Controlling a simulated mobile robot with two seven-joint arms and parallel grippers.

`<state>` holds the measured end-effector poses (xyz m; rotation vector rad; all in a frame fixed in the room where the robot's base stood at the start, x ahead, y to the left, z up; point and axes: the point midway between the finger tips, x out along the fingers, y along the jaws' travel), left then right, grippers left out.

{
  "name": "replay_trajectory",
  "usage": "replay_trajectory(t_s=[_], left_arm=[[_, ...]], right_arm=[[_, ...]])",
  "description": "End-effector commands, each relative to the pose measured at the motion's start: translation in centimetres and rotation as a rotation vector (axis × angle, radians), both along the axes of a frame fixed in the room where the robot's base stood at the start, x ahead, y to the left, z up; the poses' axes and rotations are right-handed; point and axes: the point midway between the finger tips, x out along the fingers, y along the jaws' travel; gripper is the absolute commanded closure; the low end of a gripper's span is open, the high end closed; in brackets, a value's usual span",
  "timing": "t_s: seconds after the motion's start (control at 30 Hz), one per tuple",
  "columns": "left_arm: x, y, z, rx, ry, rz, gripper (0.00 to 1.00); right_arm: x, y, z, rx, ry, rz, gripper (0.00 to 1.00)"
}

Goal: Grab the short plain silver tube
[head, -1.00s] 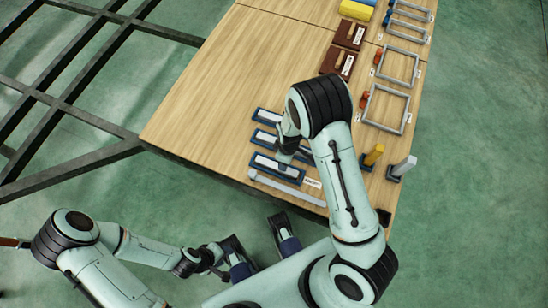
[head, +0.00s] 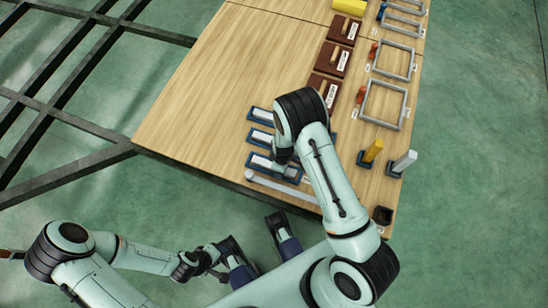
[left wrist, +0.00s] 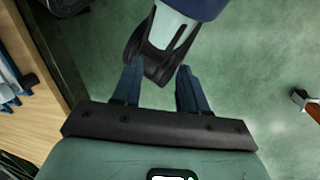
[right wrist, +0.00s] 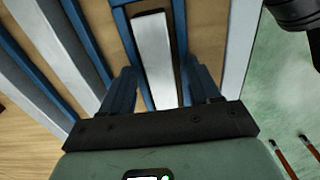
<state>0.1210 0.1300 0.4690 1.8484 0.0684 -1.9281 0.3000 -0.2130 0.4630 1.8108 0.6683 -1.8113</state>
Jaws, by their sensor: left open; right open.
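Short silver bars lie in blue trays near the table's front edge. The nearest tray (head: 256,158) holds a plain silver bar (head: 263,163), which may be the short tube; its right end is hidden by my right arm. In the right wrist view this bar (right wrist: 153,50) lies in its tray between the fingers of my right gripper (right wrist: 161,72), which is open and over it. I cannot tell whether the fingers touch the tray. My left gripper (left wrist: 159,72) is open and empty, away from the table over the floor.
A long grey tube (head: 280,189) lies along the front edge beside the nearest tray. Upright yellow (head: 373,150) and silver (head: 404,161) pieces stand at the right. The left tabletop (head: 205,100) is clear.

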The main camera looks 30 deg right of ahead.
Motion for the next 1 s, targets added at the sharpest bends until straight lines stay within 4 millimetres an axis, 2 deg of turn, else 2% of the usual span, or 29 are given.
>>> replay_trajectory(t_s=[0.07, 0.2, 0.27, 0.57, 0.73, 0.87, 1.0], left_arm=[[0.0, 0.0, 0.0, 0.000, 0.000, 0.000, 0.57], [0.0, 0.0, 0.0, 0.000, 0.000, 0.000, 0.57], [0.0, 0.0, 0.0, 0.000, 0.000, 0.000, 0.57], [0.0, 0.0, 0.1, 0.000, 0.001, 0.000, 0.57], [-0.4, -0.2, 0.5, -0.006, 0.011, -0.004, 0.57], [-1.1, -0.5, 1.2, -0.015, 0.030, -0.013, 0.57], [-1.5, -0.6, 2.1, -0.018, 0.044, -0.017, 0.57]], right_arm=[[0.0, 0.0, 0.0, 0.000, 0.000, 0.000, 0.38], [0.0, 0.0, 0.1, 0.000, 0.000, 0.000, 0.84], [0.0, 0.0, 0.1, 0.000, 0.000, 0.000, 1.00], [0.1, 0.0, 0.2, 0.000, -0.001, 0.000, 1.00], [0.1, 0.1, 1.4, 0.000, -0.004, 0.000, 1.00], [0.1, 0.1, 3.4, 0.001, -0.004, 0.001, 1.00], [0.2, 0.1, 7.1, 0.002, -0.007, 0.002, 1.00]])
